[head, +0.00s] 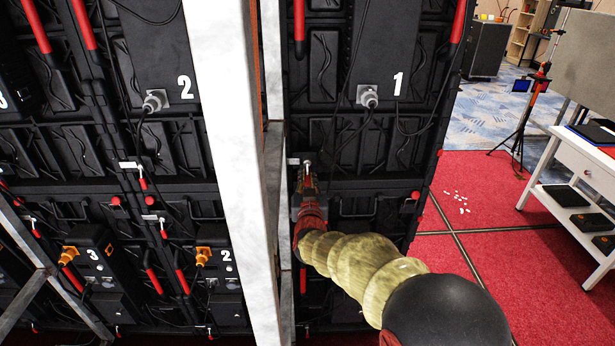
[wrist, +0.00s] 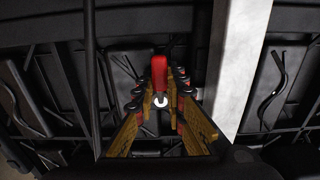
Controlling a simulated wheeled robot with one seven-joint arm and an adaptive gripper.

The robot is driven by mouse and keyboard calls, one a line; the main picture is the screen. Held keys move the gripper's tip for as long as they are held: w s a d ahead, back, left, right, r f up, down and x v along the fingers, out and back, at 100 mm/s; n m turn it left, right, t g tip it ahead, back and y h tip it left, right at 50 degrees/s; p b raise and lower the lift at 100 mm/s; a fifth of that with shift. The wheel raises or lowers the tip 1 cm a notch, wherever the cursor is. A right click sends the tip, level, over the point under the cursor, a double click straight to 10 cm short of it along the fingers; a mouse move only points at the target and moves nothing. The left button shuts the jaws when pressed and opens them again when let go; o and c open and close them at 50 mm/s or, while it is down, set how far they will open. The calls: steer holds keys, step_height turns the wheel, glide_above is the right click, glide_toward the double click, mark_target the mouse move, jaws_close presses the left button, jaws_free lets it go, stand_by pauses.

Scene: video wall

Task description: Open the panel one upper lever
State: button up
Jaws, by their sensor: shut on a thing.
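Panel one (head: 395,60), black with a white "1", stands upright in the middle of the head view. My gripper (head: 308,180) is at the panel's lower left edge, beside the white post. In the wrist view, a red lever (wrist: 160,68) with a round white end lies between the fingers of my gripper (wrist: 159,80), and they are shut on it. In the head view, my gripper mostly hides this lever; only a small pale metal tip shows above the fingers.
A white post (head: 232,180) rises close to the left of my gripper; it also shows in the wrist view (wrist: 240,70). Panel two (head: 160,50) is beyond it. A white table (head: 585,160) stands at the right. The red carpet (head: 480,200) between is mostly open.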

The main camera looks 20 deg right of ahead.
jaws_close()
steer(key=shift+d+n, duration=0.1)
steer(key=shift+n, duration=0.2)
steer(key=n+p, duration=0.1)
steer(key=n, duration=0.2)
steer(key=d+r+n+p, duration=0.1)
steer(key=n, duration=0.2)
steer(key=s+d+n+p, duration=0.1)
steer(key=n, duration=0.3)
steer(key=shift+r, duration=0.2)
steer(key=n, duration=0.1)
steer(key=n+p, duration=0.1)
steer(key=n, duration=0.1)
steer(key=shift+d+r+n, duration=0.3)
steer(key=shift+r, duration=0.1)
steer(key=shift+s+r+n+p, duration=0.1)
steer(key=shift+r+n+p, duration=0.2)
steer(key=shift+n, duration=0.65)
steer(key=shift+r+n+p, duration=0.2)
steer(key=shift+n+p, duration=0.15)
steer(key=shift+n, duration=0.6)
steer(key=o, duration=0.6)
jaws_free()
